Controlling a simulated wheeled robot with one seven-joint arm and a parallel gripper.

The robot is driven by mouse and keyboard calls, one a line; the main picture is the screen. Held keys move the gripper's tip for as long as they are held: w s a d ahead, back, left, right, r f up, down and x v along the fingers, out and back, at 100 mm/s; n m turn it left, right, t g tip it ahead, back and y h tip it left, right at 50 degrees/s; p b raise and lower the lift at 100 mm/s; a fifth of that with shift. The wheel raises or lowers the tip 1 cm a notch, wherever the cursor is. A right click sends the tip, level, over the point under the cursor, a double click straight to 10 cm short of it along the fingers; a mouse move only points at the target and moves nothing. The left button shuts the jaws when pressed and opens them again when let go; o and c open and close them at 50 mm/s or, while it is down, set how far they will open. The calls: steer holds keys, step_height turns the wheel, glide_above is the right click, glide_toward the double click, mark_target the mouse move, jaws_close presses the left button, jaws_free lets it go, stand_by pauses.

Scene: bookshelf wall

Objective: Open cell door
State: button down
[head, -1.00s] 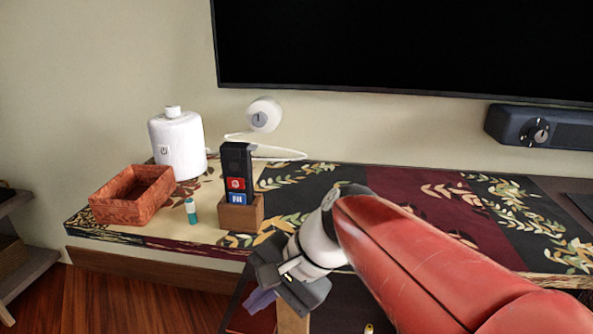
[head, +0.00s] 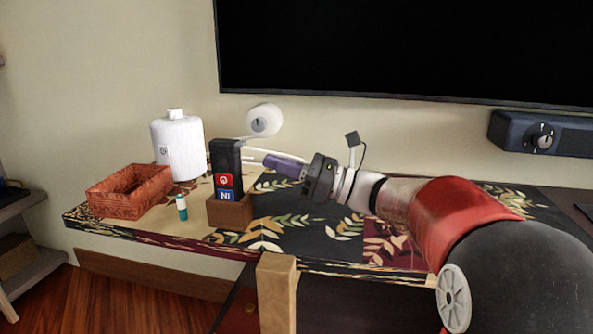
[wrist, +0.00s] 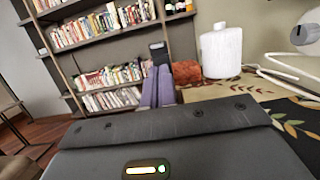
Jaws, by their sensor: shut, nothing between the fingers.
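A dark cabinet front (head: 350,308) shows under the table top, cut off by the bottom of the head view. My gripper (head: 272,162) is above the table, pointing left, away from the cabinet front. Its purple fingers are together and empty, and they also show in the wrist view (wrist: 157,88).
A black remote (head: 226,168) stands in a wooden holder (head: 230,212) just left of my fingertips. A woven basket (head: 130,192), white canister (head: 178,148) and small teal-and-white bottle (head: 182,208) are further left. A wall screen (head: 410,50) hangs behind.

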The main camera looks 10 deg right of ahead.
mark_target(237, 148)
steer(key=shift+x, duration=2.25)
steer(key=shift+r, duration=0.1)
steer(key=shift+r+h+p, duration=0.3)
steer(key=shift+h+p, duration=0.1)
steer(key=shift+p, duration=0.5)
